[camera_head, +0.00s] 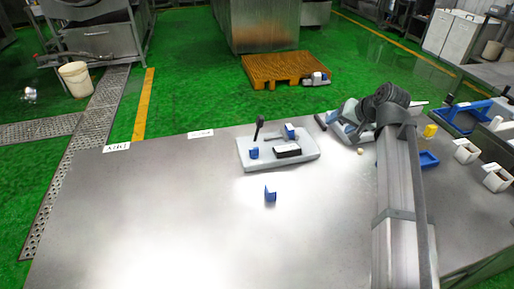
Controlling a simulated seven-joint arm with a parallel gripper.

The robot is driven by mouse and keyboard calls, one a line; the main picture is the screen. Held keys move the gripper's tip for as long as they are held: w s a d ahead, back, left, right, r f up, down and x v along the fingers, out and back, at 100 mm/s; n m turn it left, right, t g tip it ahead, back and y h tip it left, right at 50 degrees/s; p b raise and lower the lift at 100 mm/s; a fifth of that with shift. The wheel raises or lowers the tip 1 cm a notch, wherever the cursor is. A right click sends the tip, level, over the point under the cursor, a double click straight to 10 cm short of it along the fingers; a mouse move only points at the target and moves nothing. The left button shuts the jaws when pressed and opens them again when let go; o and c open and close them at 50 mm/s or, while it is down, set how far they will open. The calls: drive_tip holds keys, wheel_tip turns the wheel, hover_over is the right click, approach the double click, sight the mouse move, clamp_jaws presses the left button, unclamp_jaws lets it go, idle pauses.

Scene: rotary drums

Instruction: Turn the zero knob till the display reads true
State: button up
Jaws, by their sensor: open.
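A pale grey base plate (308,153) lies on the steel table. It carries a black block with a pale top (287,151), a small blue part (254,153) at its left, another blue part (290,132) at its back and an upright black lever (259,128). I cannot tell which part is the zero knob or which is the display, and no reading is legible. A separate small blue piece (270,194) stands on the table in front of the plate. My arm rises at the right, apart from the plate. I cannot make out my gripper.
The steel table (170,215) is clear at the left and front. White labels (117,147) lie along its back edge. A blue tray (428,159), a yellow piece (430,131) and white cups (466,151) are at the right. A pallet (285,68) is on the floor behind.

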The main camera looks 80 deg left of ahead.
drive_tip(key=s+a+n+h, duration=0.2)
drive_tip(key=s+a+n, duration=0.15)
drive_tip(key=s, duration=1.05)
drive_tip(key=n+t+h, duration=0.1)
drive_tip(key=n, duration=0.2)
approach(254, 149)
drive_tip(key=x, duration=0.9)
drive_tip(key=shift+a, duration=0.1)
drive_tip(key=shift+w, duration=0.1)
drive_tip(key=c, duration=1)
